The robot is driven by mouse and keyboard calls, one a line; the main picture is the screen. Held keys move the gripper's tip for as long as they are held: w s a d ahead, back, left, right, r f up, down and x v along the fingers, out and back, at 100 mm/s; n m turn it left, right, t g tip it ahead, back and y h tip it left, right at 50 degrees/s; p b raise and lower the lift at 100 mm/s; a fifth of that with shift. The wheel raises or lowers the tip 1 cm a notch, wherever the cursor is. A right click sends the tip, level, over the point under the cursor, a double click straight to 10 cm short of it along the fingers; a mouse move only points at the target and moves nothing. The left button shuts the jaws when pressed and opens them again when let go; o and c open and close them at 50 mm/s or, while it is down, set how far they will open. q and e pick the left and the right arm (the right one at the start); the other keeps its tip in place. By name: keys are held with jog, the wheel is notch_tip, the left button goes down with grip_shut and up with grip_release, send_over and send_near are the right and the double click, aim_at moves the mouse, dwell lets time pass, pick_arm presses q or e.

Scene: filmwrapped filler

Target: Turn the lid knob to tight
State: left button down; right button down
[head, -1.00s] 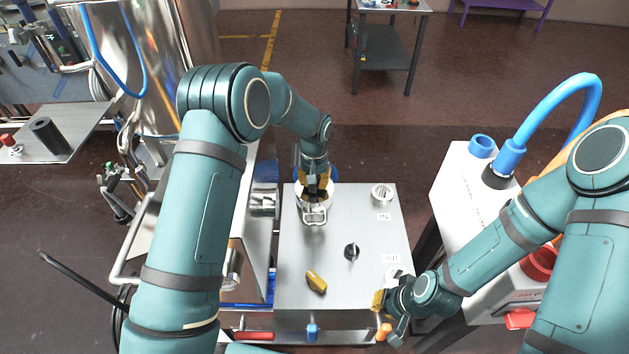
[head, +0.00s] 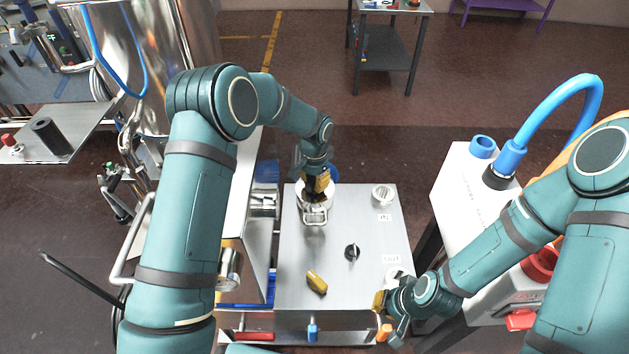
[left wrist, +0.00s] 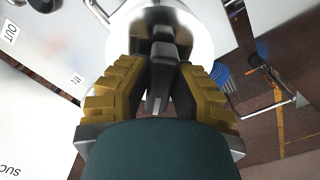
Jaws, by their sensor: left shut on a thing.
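My left gripper (head: 316,186) points down over a round, pale lidded vessel (head: 303,203) at the far left of the steel table top. In the left wrist view the yellow-padded fingers (left wrist: 160,88) are shut on the dark lid knob (left wrist: 164,52). The knob stands at the middle of the shiny lid (left wrist: 139,45), and the fingers hide part of it. Any tight mark is hidden. My right gripper (head: 386,315) hangs at the table's front right corner, away from the lid; its finger gap is unclear.
The steel table top (head: 300,250) carries a black knob (head: 352,252), a yellow handle (head: 317,282) and a round silver port (head: 382,194). A metal handle (head: 314,216) sticks out at the vessel's front. A white cabinet with a blue hose (head: 560,105) stands at right.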

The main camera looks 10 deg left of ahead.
aim_at(314, 179)
pick_arm(q)
jog(key=shift+s+f, duration=0.1)
jog(key=c, duration=0.8)
grip_release()
notch_tip(314, 179, up, 12)
jog(key=shift+r, duration=0.1)
dwell(0.3)
